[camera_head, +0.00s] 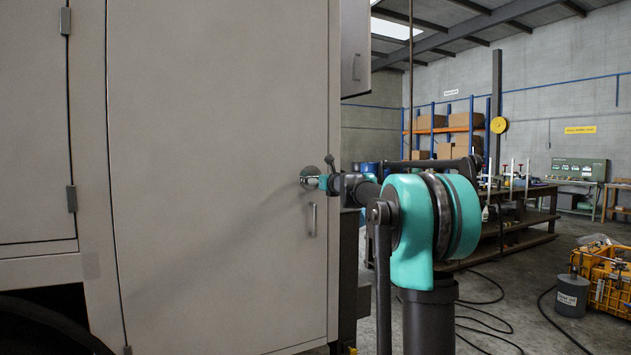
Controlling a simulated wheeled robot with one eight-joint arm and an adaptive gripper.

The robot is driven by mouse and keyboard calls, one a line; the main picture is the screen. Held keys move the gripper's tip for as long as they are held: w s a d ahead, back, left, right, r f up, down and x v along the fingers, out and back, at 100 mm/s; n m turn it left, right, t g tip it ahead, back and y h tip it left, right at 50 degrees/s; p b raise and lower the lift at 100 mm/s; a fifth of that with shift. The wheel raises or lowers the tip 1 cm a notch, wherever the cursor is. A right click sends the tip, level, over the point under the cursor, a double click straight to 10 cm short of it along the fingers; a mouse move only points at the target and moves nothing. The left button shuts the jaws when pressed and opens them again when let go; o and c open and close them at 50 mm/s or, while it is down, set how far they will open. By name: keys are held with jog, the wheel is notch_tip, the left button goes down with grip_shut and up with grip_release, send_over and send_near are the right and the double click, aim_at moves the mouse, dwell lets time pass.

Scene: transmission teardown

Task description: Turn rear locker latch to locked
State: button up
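The rear locker door (220,120) is a large flat beige panel on the vehicle's side, and it looks closed. A round silvery latch (308,177) sits near its right edge, above a small vertical pull handle (313,219). My gripper (322,181) is at the right side of the latch, at the end of my teal and dark arm. The gripper and arm partly cover the latch. The fingers are too small and hidden to tell whether they are open or touch the latch. The latch's turned position cannot be read.
A dark wheel arch (50,315) is at lower left. To the right, a workbench (520,215) stands behind my arm, with a blue and orange rack (445,130) beyond. A yellow crate (610,280), a grey canister (572,295) and black cables (490,325) are on the floor.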

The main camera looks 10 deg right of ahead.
jog(key=shift+w+a, duration=0.1)
jog(key=shift+w, duration=0.1)
jog(key=shift+c, duration=0.6)
jog(key=c, duration=1)
jog(key=shift+c, duration=0.2)
